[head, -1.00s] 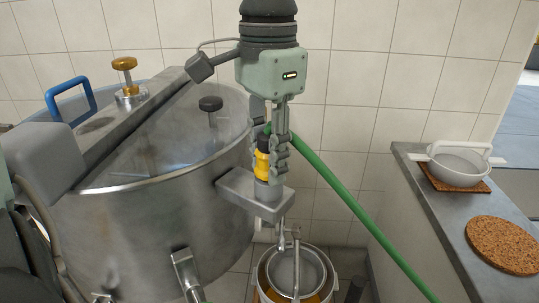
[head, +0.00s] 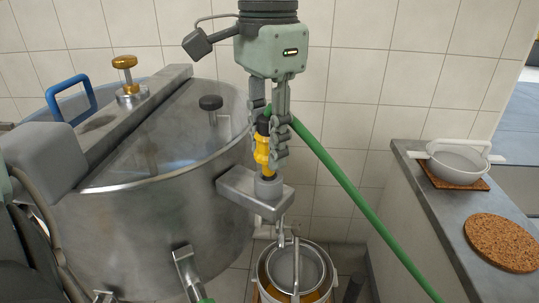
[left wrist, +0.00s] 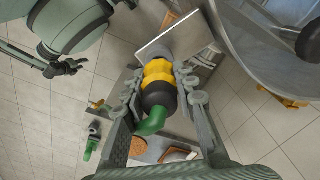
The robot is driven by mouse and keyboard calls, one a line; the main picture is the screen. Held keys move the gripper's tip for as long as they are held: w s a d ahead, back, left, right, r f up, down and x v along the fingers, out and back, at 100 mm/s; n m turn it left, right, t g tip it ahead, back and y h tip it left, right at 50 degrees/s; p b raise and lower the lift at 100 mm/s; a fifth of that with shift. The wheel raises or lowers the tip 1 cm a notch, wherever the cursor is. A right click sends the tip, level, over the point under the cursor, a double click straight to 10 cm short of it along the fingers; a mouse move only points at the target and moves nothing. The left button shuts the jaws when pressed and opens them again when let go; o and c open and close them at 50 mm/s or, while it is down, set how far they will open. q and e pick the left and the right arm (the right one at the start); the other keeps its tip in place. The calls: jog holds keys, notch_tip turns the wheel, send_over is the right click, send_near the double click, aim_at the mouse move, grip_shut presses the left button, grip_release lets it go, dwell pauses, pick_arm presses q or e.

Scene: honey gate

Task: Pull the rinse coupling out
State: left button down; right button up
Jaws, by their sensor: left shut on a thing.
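The rinse coupling (head: 261,152) is yellow with a black collar, and a green hose (head: 340,182) runs from its top. My left gripper (head: 270,128) is shut on it from above, and the coupling leans slightly. Its narrow yellow lower end is at the mouth of the round grey socket (head: 267,186) on the steel bracket (head: 237,190). I cannot tell whether the tip is fully clear. The left wrist view shows the coupling (left wrist: 158,78) between the fingers. There, what appears to be my right gripper (left wrist: 62,68) is at upper left, away from the coupling, its opening unclear.
A steel drum (head: 130,225) with a clear lid, blue handle and brass knob stands left, close to the bracket. A pail with a strainer (head: 298,268) stands below. The right counter (head: 440,215) holds a white-handled strainer (head: 458,162) and a cork mat (head: 502,242).

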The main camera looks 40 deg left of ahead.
aim_at(268, 115)
pick_arm(q)
jog(key=shift+r, duration=3.95)
